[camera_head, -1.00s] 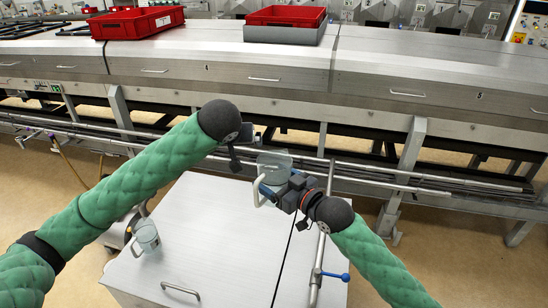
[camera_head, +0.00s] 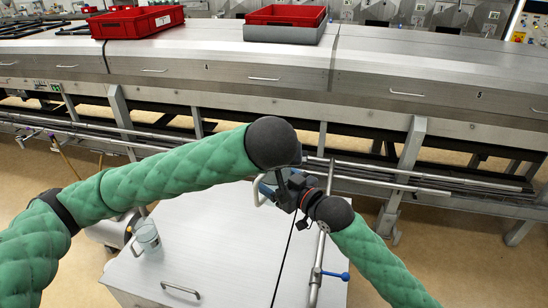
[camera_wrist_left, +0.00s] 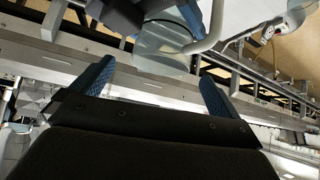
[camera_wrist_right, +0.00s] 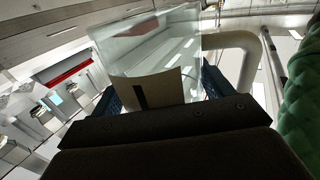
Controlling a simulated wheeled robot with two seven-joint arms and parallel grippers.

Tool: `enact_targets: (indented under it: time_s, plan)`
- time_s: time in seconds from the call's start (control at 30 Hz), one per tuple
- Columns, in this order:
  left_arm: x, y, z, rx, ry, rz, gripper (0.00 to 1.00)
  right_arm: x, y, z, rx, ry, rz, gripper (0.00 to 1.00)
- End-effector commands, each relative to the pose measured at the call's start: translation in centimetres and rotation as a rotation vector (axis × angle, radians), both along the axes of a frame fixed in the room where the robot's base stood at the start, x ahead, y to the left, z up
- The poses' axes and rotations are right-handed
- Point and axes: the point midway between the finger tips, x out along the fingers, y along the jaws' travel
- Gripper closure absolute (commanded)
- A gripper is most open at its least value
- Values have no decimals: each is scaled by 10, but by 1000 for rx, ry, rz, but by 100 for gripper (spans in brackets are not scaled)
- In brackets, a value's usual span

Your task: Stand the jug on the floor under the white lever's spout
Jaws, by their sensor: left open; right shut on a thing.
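A clear jug with a cream handle (camera_head: 259,192) is held above the metal cart by my right gripper (camera_head: 275,189). In the head view my left arm hides most of this jug; its clear body fills the upper middle of the right wrist view (camera_wrist_right: 140,48). My right gripper is shut on it. My left gripper (camera_wrist_left: 155,80) is open and empty, close to the jug (camera_wrist_left: 163,52), with the jug ahead of its fingers. A second clear jug (camera_head: 147,236) stands on the cart's left side. I cannot make out the white lever or its spout for sure.
The metal cart top (camera_head: 215,245) is largely clear. A pipe with a blue lever (camera_head: 335,275) rises at its right edge. The long steel machine (camera_head: 260,95) crosses behind, with pipes low along it. Red crates (camera_head: 143,22) sit on top. Open floor (camera_head: 455,255) lies right.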

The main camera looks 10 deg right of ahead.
Motion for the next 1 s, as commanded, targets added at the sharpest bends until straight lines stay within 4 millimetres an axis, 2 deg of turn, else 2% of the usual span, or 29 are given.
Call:
enact_targets:
  time_s: [0.2, 0.4, 0.6, 0.9, 0.93, 1.0]
  plan:
    - [26, -3, -25, 2, -1, 2, 0, 0, 0, 0, 0, 0, 0, 46]
    - [43, -6, -43, 1, -1, 0, 0, 0, 0, 0, 0, 0, 0, 46]
    - [52, -7, -52, 0, 0, 0, 0, 0, 0, 0, 1, -1, 0, 46]
    - [53, -7, -53, 0, -1, 0, 0, 0, 0, 0, 0, 0, 0, 46]
    - [53, -7, -53, 0, -1, 0, 2, 0, 0, 0, 0, 0, 0, 46]
    - [53, -7, -53, 0, -1, 0, 16, 0, 0, 0, 0, 0, 0, 46]
